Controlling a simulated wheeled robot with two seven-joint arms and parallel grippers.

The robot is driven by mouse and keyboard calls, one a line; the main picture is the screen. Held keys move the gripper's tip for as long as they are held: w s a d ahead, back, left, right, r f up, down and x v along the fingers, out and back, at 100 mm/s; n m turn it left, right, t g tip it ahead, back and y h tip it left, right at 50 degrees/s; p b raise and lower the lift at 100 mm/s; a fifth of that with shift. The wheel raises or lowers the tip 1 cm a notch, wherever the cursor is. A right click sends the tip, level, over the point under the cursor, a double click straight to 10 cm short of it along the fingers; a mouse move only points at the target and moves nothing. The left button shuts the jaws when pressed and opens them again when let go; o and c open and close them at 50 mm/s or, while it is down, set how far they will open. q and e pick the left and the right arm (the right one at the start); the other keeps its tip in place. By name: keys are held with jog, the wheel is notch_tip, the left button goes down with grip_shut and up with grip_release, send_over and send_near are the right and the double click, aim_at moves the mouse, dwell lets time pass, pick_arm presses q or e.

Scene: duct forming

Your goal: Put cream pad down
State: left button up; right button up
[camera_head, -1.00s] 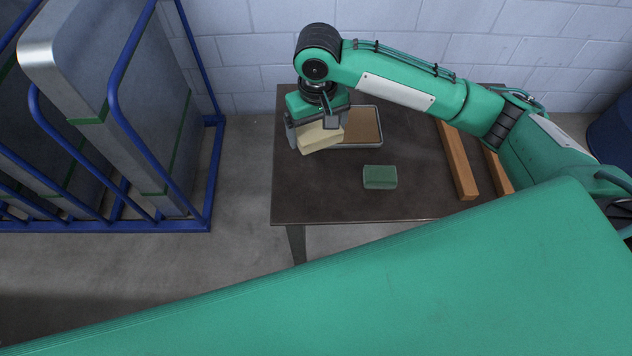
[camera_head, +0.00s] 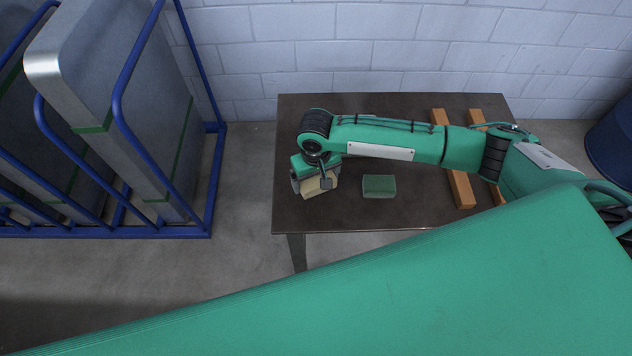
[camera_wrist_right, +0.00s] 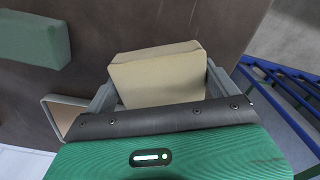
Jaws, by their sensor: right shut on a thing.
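The cream pad (camera_head: 319,188) is between the fingers of my right gripper (camera_head: 315,184), over the left part of the dark table (camera_head: 420,206). In the right wrist view the cream pad (camera_wrist_right: 158,78) sits between both grey fingers of the right gripper (camera_wrist_right: 160,88), which is shut on it. The pad is low, near the tabletop; I cannot tell whether it touches. A green pad (camera_head: 379,186) lies on the table to its right and also shows in the wrist view (camera_wrist_right: 32,38). My left gripper is not in view.
A shallow tray (camera_wrist_right: 57,112) shows partly in the wrist view; my arm hides it in the head view. Two wooden bars (camera_head: 461,188) lie at the table's right. A blue rack (camera_head: 211,190) with grey panels stands left of the table. The table's front strip is clear.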

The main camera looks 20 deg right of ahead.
aim_at(316, 184)
jog(key=shift+f, duration=1.6)
jog(key=shift+f, duration=0.1)
jog(key=o, duration=0.7)
jog(key=shift+o, duration=0.2)
notch_tip(316, 184, up, 12)
jog(key=shift+r+b, duration=0.15)
jog(key=shift+b, duration=0.8)
